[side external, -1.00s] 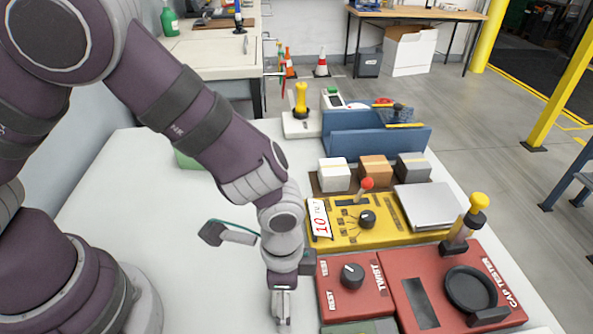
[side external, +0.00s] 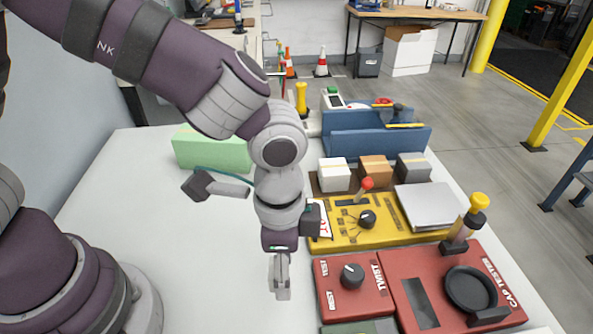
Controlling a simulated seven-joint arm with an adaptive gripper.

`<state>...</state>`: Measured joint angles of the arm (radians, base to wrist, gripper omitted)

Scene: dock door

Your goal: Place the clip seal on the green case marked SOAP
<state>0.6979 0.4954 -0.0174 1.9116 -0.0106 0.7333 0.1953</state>
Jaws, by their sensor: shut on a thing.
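My gripper (side external: 281,290) points down over the white table, left of the red tester panel. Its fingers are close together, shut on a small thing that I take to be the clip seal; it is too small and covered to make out. A pale green case (side external: 210,152) stands at the back left of the table. My arm hides its upper right part, and no SOAP marking can be read on it from here.
Right of my gripper are the red panel with a knob (side external: 352,275), the cap tester (side external: 440,285) and a yellow panel (side external: 345,236). Behind stand several small boxes (side external: 375,169) and a blue holder (side external: 375,143). The white table (side external: 190,240) is clear on the left.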

